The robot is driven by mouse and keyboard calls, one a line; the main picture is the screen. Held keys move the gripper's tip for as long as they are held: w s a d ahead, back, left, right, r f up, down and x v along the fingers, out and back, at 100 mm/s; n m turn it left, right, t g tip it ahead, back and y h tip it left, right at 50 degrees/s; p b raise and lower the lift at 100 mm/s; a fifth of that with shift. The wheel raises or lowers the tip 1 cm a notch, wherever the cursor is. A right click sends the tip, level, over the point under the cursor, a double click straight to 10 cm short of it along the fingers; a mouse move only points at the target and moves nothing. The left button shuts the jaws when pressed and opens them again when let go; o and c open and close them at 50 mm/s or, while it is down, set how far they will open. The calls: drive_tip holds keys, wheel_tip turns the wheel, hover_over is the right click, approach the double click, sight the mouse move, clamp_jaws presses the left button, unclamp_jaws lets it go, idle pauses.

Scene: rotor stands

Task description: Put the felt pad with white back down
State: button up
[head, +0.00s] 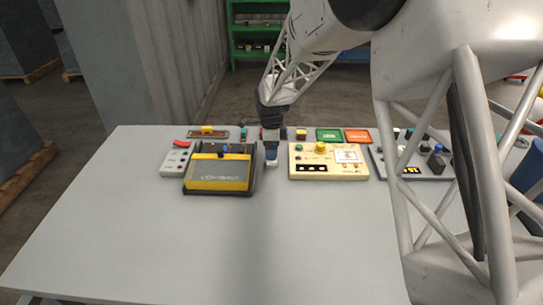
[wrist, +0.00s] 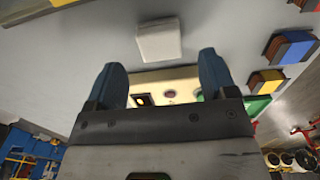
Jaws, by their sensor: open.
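A small pale, squarish block (wrist: 160,40), which looks like the felt pad with its white back showing, lies on the grey table just beyond my fingertips in the wrist view. My gripper (wrist: 161,64) is open, its two blue fingers apart with nothing visible between them. In the head view my gripper (head: 271,153) points down at the table between the yellow-framed board and the cream panel. A small pale patch shows at its tip there, but I cannot tell its shape. The pad's underside is hidden.
The yellow-framed board (head: 219,172) stands close on the left and the cream panel (head: 328,173) close on the right. A light switch box (head: 175,158) is further left, and a grey panel with knobs (head: 425,165) is at right. The table front (head: 200,250) is clear.

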wheel_tip(320, 180, up, 7)
drive_tip(key=shift+f, duration=0.15)
idle(0.9)
drive_tip(key=s+d+r+n+t, duration=0.1)
drive_tip(key=s+d+r+n, duration=0.4)
drive_tip(key=s, duration=0.4)
drive_tip(key=s+d+r+n, duration=0.3)
drive_tip(key=s+d+r, duration=0.5)
drive_tip(key=s, duration=0.2)
drive_tip(key=s+d+n, duration=0.2)
drive_tip(key=s+n, duration=0.1)
drive_tip(key=s, duration=0.5)
drive_tip(key=s+d+n+t, duration=0.1)
drive_tip(key=s+d+n, duration=0.2)
drive_tip(key=s, duration=0.5)
drive_tip(key=s+d+n, duration=0.2)
drive_tip(key=s+n, duration=0.1)
drive_tip(key=s, duration=0.5)
drive_tip(key=shift+s+d+n+t, duration=0.25)
drive_tip(key=shift+d+n+t, duration=0.05)
drive_tip(key=shift+n, duration=0.1)
